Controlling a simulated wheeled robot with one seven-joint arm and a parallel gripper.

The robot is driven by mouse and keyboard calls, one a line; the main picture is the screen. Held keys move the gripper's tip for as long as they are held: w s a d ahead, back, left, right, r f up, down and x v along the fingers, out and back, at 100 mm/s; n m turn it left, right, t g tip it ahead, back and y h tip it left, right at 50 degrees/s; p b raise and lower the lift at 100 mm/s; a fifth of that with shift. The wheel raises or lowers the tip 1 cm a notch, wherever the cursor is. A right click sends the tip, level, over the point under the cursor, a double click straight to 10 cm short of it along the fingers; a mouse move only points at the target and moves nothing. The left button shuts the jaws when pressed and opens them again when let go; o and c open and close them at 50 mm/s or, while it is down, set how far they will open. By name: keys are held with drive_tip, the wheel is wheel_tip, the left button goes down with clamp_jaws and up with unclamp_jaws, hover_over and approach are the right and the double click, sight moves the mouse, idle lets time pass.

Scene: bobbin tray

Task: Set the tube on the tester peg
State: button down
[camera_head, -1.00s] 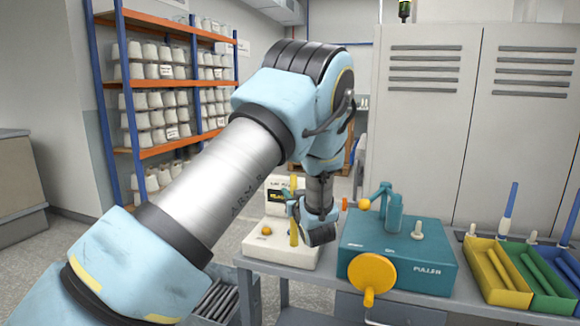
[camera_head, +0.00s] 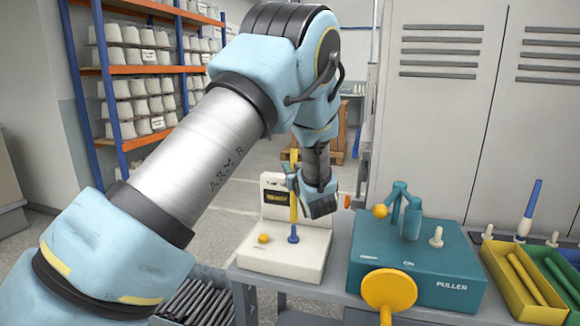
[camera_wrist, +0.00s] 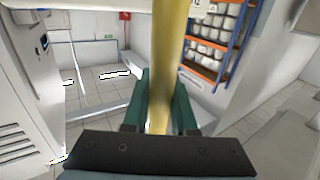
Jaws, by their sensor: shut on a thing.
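My gripper (camera_head: 293,183) is shut on the yellow tube (camera_head: 293,207), which stands upright in its jaws. The tube also runs up through the middle of the wrist view (camera_wrist: 165,75), between the green fingers (camera_wrist: 160,115). The white tester (camera_head: 283,258) stands on the left end of the bench, with a small screen at its back. Its blue peg (camera_head: 293,237) rises from the base. The tube's lower end shows straight above the peg in the head view; whether they touch or are in line in depth, I cannot tell.
The teal puller (camera_head: 450,262) with its yellow wheel (camera_head: 389,290) stands right of the tester. Yellow and green trays of tubes (camera_head: 520,283) are further right. A bin of dark rods (camera_head: 195,300) sits below left. An orange knob (camera_head: 263,239) is on the tester base.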

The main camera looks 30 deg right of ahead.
drive_tip(key=shift+f+b, duration=1.2)
drive_tip(key=shift+f, duration=1.4)
drive_tip(key=shift+b, duration=0.4)
drive_tip(key=shift+f+b, duration=0.45)
drive_tip(key=shift+f, duration=0.1)
drive_tip(key=c, duration=1)
unclamp_jaws()
drive_tip(key=shift+r, duration=0.1)
drive_tip(key=shift+s, duration=0.1)
drive_tip(key=s+a, duration=0.2)
drive_tip(key=s, duration=0.8)
drive_tip(key=shift+s+b, duration=0.3)
drive_tip(key=shift+s, duration=0.05)
drive_tip(key=shift+w+a, duration=0.1)
drive_tip(key=shift+a, duration=0.05)
